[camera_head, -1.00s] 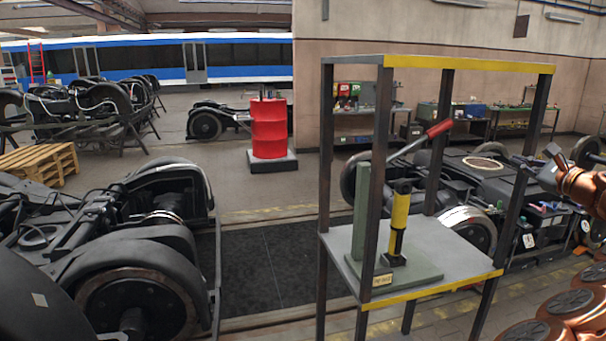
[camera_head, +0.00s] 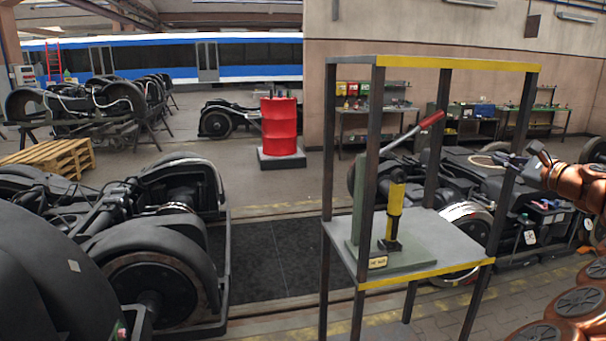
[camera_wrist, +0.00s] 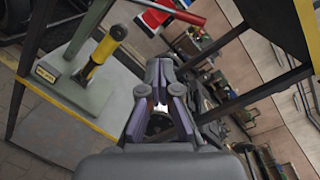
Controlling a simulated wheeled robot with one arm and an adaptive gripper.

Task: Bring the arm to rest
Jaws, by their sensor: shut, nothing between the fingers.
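My arm (camera_head: 582,186) is copper-coloured and reaches in from the right edge in the head view. My gripper (camera_head: 537,154) is at its end, small and dark, in front of the right posts of a metal stand (camera_head: 440,240). In the wrist view my gripper (camera_wrist: 159,66) is shut, with its fingers meeting at the tips and nothing between them. The stand's posts and platform show beyond it, tilted, and I cannot tell the gap to the nearest post.
The stand carries a press with a yellow cylinder (camera_head: 394,212) and a red-handled lever (camera_head: 431,121). Bogies stand at left (camera_head: 150,270) and behind the stand (camera_head: 480,178). A red barrel (camera_head: 280,125) stands beyond. Dark floor (camera_head: 262,255) between left bogie and stand is clear.

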